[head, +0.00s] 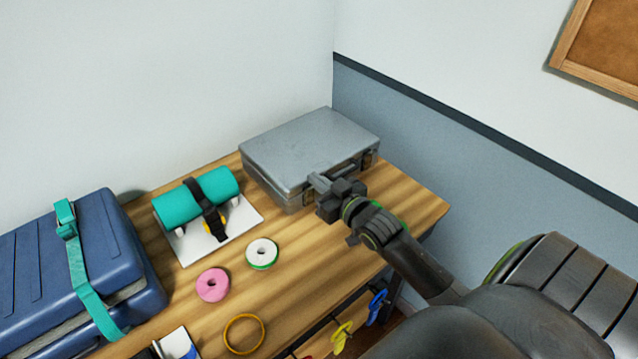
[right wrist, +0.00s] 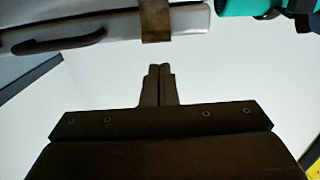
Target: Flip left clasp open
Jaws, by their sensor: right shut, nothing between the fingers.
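A closed grey metal case (head: 305,150) lies flat at the back of the wooden table, its handle (head: 346,170) on the front side. A right clasp (head: 367,159) shows near the corner. In the right wrist view a brownish clasp (right wrist: 155,20) shows on the case edge, between the handle (right wrist: 60,42) and the teal roll. My right gripper (head: 318,182) is shut and empty, close in front of the left clasp. In the wrist view its fingertips (right wrist: 160,68) appear apart from the clasp. My left gripper is out of view.
A teal roll (head: 175,206) strapped to a white board (head: 192,252) lies left of the case. Pink (head: 213,285) and white-green (head: 262,254) rolls lie in front. A wall (head: 430,140) rises behind the case.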

